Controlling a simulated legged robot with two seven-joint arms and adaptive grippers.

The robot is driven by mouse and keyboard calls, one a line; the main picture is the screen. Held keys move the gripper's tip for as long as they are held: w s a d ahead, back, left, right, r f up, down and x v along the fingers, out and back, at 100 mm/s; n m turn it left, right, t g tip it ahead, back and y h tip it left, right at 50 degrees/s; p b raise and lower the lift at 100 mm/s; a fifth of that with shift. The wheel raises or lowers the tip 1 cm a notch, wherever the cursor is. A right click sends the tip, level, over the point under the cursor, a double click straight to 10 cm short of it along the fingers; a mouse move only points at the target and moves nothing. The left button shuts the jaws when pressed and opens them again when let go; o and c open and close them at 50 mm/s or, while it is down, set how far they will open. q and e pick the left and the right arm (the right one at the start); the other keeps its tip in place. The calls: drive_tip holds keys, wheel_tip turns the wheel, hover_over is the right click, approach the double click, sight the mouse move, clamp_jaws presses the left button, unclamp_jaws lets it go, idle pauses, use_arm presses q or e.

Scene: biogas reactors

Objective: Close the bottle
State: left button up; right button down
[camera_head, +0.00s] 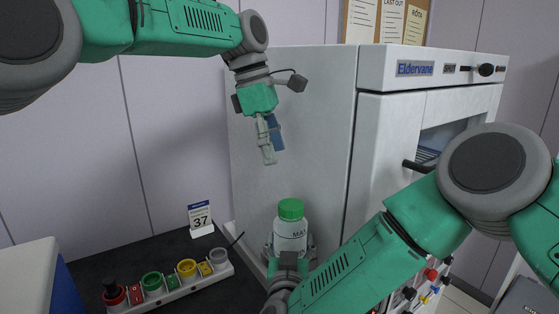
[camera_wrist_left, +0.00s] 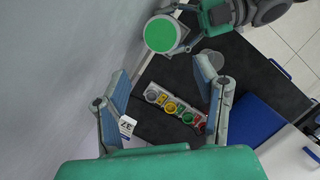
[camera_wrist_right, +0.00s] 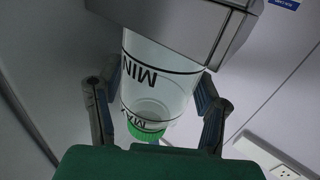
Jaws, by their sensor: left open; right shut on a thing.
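The bottle (camera_head: 290,236) is white and translucent, upright, with a green cap (camera_head: 291,208) on its top. I cannot tell whether the cap is tight. My right gripper (camera_head: 289,250) is shut around the bottle's body; in the right wrist view the bottle (camera_wrist_right: 158,85) with its MIN and MAX marks sits between the fingers. My left gripper (camera_head: 267,145) is open and empty, pointing down, above and slightly left of the cap. The left wrist view shows the cap (camera_wrist_left: 161,34) from above, beyond and apart from the open fingers; the bottle's body is mostly hidden there.
A large white cabinet (camera_head: 290,130) stands close behind the bottle. On the dark bench (camera_head: 150,260) lie a strip of coloured holders (camera_head: 170,279) and a card marked 37 (camera_head: 200,217). A white-and-blue box (camera_head: 30,280) is at the lower left.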

sight(289, 203)
use_arm(q)
drive_tip(key=x, duration=1.2)
drive_tip(key=shift+f, duration=0.1)
drive_tip(key=shift+c, duration=0.4)
drive_tip(key=shift+w+a, duration=0.1)
drive_tip(key=c, duration=1)
drive_tip(key=shift+w+m+g, duration=0.1)
drive_tip(key=shift+m+g, duration=0.2)
drive_tip(key=shift+m, duration=1.3)
drive_tip(key=o, duration=1.3)
